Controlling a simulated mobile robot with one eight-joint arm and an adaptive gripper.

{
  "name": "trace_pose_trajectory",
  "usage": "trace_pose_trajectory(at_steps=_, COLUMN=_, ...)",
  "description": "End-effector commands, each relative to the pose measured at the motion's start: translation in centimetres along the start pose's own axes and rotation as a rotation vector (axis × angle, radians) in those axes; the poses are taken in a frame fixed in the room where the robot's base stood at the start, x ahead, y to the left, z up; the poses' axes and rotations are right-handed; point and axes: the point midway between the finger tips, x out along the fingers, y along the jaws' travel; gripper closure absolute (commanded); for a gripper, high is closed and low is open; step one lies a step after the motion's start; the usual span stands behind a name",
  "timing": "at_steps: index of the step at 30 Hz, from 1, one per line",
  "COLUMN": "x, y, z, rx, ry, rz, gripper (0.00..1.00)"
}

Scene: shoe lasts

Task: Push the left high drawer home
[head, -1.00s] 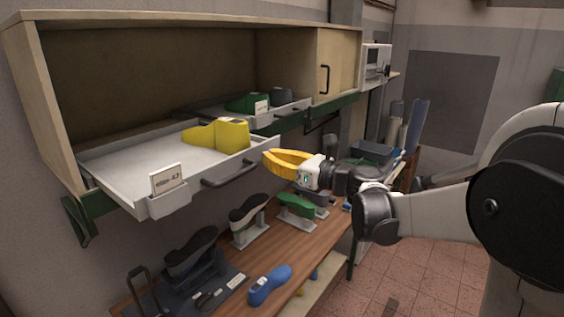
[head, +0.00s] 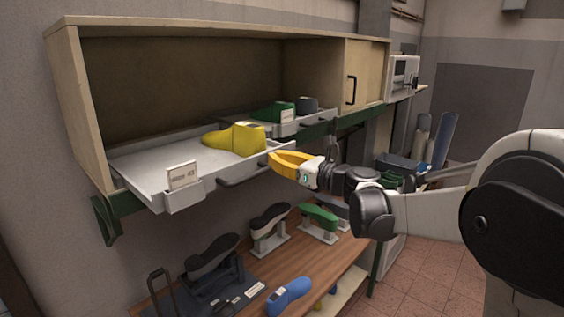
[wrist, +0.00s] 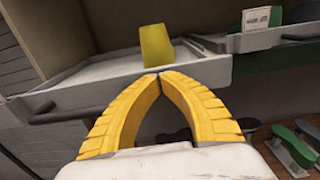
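The left high drawer (head: 140,165) is a light grey tray that stands out from the left bay of the wall cabinet. It has a dark bar handle (head: 245,170) and a label card (head: 184,174) on its front. A yellow shoe last (head: 234,139) lies in it; the last also shows in the wrist view (wrist: 156,44). My gripper (head: 271,156) has yellow fingers and is empty. In the wrist view its fingertips (wrist: 159,74) meet at the drawer's front wall (wrist: 110,74), right of the handle (wrist: 57,107). I cannot tell whether they touch it.
A second drawer (head: 310,124) to the right holds green and dark lasts. A closed cabinet door (head: 361,72) is beyond it. Below, a wooden bench (head: 335,252) carries several lasts on stands and a blue last (head: 289,296).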

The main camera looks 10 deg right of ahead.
Motion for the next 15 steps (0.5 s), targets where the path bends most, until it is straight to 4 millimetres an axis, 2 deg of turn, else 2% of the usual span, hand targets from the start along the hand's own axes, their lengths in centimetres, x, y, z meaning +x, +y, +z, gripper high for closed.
trace_pose_trajectory(at_steps=10, x=0.2, y=0.0, z=0.0, rx=0.000, ry=0.000, rz=0.000, gripper=1.00)
trace_pose_trajectory(at_steps=15, x=1.3, y=0.1, z=0.0, rx=0.000, ry=0.000, rz=0.001, gripper=1.00)
